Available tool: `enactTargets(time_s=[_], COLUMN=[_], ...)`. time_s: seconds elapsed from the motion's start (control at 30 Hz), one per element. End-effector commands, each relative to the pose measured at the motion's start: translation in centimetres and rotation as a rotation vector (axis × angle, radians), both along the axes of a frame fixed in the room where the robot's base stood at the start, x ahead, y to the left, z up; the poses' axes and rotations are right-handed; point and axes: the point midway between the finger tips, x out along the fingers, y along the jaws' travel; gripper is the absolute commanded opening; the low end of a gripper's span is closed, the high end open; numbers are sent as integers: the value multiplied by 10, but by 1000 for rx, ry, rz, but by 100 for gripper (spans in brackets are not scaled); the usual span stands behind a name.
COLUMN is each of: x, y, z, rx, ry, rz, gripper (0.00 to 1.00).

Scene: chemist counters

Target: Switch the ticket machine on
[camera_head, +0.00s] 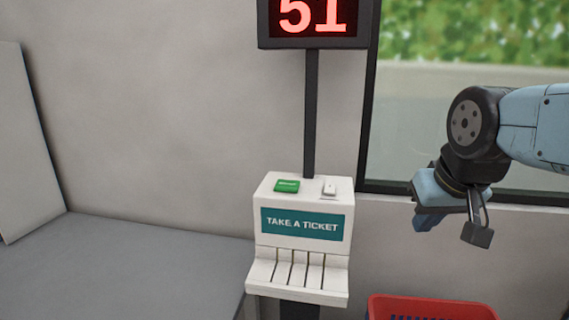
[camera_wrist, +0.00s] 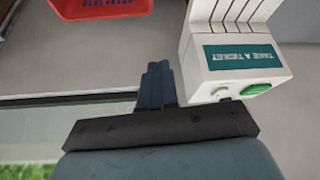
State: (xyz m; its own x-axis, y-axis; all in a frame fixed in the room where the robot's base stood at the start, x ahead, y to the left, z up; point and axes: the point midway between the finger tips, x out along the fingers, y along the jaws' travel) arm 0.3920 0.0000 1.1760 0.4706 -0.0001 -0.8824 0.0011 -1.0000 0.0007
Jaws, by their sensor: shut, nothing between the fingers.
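The white ticket machine (camera_head: 301,235) stands at the centre of the head view, with a teal "TAKE A TICKET" label on its front. On its top are a green button (camera_head: 287,186) at the left and a small white switch (camera_head: 329,188) at the right. I cannot tell the switch's position. My gripper (camera_head: 428,221) is shut and empty, to the right of the machine and apart from it. In the wrist view the machine (camera_wrist: 238,55) appears upside down beside my shut fingers (camera_wrist: 158,84), with the green button (camera_wrist: 257,90) at its edge.
A dark post behind the machine carries a display (camera_head: 315,20) lit with a red 51. A red basket (camera_head: 430,308) is low at the right. A grey counter (camera_head: 120,270) is at the left. A window (camera_head: 470,110) is behind my arm. The space above the machine's top is clear beside the post.

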Motion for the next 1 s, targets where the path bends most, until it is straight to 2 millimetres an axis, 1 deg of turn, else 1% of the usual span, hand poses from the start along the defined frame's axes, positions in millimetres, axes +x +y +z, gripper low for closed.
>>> enactTargets(time_s=[0.33, 0.47, 0.57, 0.67, 0.8, 1.0], x=[-1, 5, 15, 30, 52, 86], y=[0, 2, 6, 12, 23, 41], z=[-1, 5, 16, 29, 49, 74], rx=[1, 7, 16, 28, 44, 60], ry=[-1, 12, 38, 76, 133, 215], rz=[-2, -4, -11, -21, -40, -68], gripper=[0, 0, 0, 0, 0, 0])
